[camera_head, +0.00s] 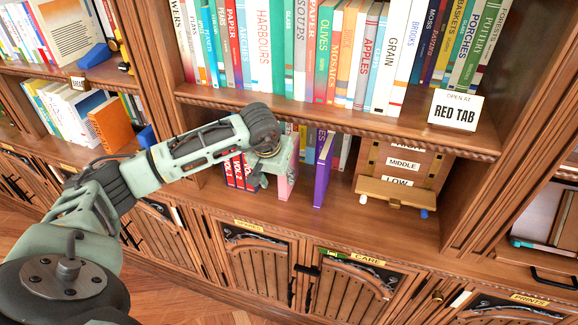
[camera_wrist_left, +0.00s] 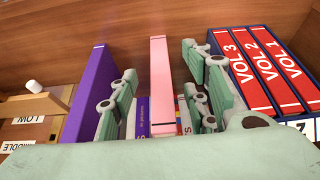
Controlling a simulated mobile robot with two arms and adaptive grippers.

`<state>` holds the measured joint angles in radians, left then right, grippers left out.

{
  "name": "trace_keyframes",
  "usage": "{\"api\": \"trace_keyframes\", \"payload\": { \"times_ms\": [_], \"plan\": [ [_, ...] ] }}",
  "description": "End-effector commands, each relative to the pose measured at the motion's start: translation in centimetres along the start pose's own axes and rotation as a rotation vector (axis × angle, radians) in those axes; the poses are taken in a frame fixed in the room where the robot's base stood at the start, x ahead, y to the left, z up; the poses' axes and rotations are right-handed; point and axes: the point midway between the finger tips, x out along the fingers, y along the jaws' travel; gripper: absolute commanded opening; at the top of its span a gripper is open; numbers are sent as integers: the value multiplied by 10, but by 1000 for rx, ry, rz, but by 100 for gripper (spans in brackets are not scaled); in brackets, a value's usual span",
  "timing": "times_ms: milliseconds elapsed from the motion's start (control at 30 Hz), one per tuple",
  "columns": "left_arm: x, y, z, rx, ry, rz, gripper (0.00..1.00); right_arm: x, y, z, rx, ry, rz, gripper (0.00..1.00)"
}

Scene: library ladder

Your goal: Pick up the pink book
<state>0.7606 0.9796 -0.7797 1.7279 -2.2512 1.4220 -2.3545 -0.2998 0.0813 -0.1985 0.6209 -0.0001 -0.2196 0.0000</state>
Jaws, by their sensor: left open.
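The pink book (camera_head: 286,186) stands upright on the lower shelf, partly hidden behind my left gripper (camera_head: 272,174) in the head view. In the left wrist view the pink book (camera_wrist_left: 163,85) rises between the two spread fingers of my left gripper (camera_wrist_left: 160,72). A gap shows on each side of the book, and the fingers do not appear to close on it. My right gripper is not in view.
A purple book (camera_head: 323,170) stands on one side of the pink book, and red volumes (camera_head: 240,172) on the other. Beyond the purple book is a wooden box (camera_head: 398,180) with level labels. The upper shelf board (camera_head: 340,118) runs close above.

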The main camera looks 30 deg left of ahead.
Motion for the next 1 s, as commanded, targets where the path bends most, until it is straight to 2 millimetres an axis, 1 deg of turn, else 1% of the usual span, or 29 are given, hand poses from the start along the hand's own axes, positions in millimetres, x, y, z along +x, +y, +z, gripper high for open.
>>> {"api": "trace_keyframes", "payload": {
  "times_ms": [33,267,400,500,600,867,900,1000],
  "plan": [
    [2,0,-5,-1,1,1,44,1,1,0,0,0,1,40],
    [7,1,-17,-1,0,1,44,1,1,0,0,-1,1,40],
    [34,1,-15,-1,-3,3,44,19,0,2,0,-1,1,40],
    [49,1,-16,-2,-1,2,44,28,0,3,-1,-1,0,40],
    [57,1,-16,-1,-1,2,44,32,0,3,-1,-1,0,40],
    [58,0,-18,0,-1,1,44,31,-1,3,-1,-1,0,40],
    [58,0,-18,0,-1,1,43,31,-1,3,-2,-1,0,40],
    [58,0,-18,0,0,1,34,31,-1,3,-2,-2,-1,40]
  ]
}}
